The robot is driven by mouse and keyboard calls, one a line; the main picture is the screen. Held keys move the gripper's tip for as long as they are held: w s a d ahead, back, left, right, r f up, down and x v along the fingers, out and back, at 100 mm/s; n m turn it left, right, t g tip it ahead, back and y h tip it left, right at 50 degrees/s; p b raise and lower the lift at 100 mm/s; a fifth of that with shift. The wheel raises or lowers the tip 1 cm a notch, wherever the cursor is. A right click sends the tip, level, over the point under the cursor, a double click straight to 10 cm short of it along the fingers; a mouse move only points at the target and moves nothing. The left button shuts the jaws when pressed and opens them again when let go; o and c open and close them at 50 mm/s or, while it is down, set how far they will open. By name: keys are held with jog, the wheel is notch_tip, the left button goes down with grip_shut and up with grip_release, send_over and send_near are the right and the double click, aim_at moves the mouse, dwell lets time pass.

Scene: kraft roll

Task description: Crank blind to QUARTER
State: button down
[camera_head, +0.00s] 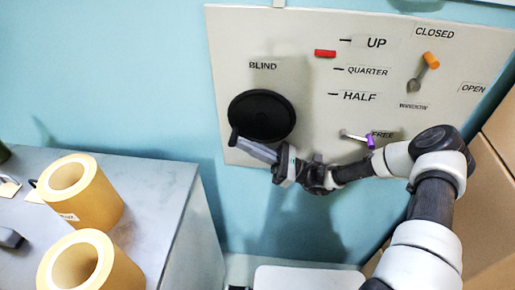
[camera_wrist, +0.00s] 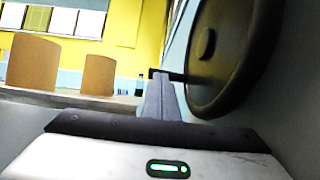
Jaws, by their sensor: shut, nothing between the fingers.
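The black round blind wheel (camera_head: 262,115) is on the pale wall panel under the word BLIND. The red marker (camera_head: 325,53) sits between the UP line and the QUARTER line (camera_head: 335,69), a little nearer UP. My gripper (camera_head: 236,138) is at the wheel's lower left edge, overlapping its rim in the head view. In the wrist view my shut fingers (camera_wrist: 158,78) point away, left of the wheel (camera_wrist: 235,50). A dark peg reaches from the wheel's face to near the fingertips. I cannot tell whether they touch.
An orange-handled lever (camera_head: 429,61) and a purple-handled lever (camera_head: 371,141) are on the panel's right side. Two kraft rolls (camera_head: 112,205) stand on the grey counter (camera_head: 150,190) at left. A cardboard-coloured surface is at far right.

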dwell(0.3)
jog(key=a+r+y+b, duration=0.1)
jog(key=y+b, duration=0.1)
jog(key=b, duration=0.1)
jog(key=shift+a+r+b, duration=0.1)
jog(key=shift+a+b, duration=0.2)
jog(key=shift+a, duration=0.05)
